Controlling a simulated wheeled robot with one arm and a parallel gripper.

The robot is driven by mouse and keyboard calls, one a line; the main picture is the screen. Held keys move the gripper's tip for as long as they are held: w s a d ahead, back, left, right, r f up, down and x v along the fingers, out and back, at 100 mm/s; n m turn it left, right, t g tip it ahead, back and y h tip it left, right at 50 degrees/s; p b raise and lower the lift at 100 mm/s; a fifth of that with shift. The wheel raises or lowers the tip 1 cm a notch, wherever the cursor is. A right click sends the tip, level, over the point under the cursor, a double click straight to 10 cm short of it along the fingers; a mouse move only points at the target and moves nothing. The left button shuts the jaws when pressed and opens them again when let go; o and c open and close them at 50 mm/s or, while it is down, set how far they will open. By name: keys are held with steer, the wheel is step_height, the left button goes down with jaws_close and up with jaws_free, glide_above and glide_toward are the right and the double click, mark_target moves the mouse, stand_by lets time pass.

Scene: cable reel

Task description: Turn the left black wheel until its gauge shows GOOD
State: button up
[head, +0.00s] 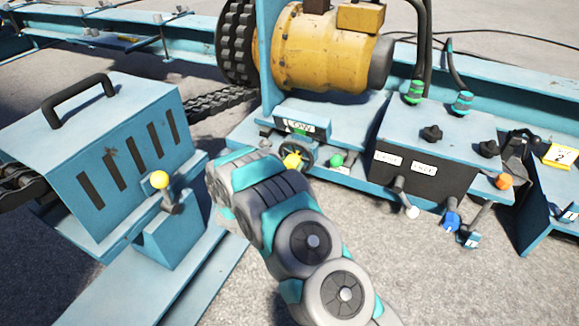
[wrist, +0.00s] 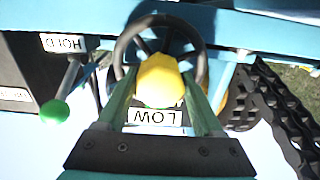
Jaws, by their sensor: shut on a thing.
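The black wheel (head: 307,154) has spokes and a yellow knob (head: 292,160), and stands at the front of the blue machine bed in the head view. The wheel (wrist: 202,62) and its yellow knob (wrist: 160,80) also show in the wrist view. My gripper (wrist: 160,88) is shut on the yellow knob, one finger on each side. The gauge (head: 301,126) above the wheel reads LOW, with a green strip below the word. A LOW label (wrist: 155,117) shows upside down between my fingers.
A green-knobbed lever (head: 336,160) stands just right of the wheel, close to my gripper. A black-fronted control box (head: 425,165) with several levers is farther right. A slotted blue housing (head: 125,165) with a yellow-knobbed lever (head: 160,180) is at left.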

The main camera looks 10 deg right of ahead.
jaws_close()
steer(key=shift+f, duration=0.1)
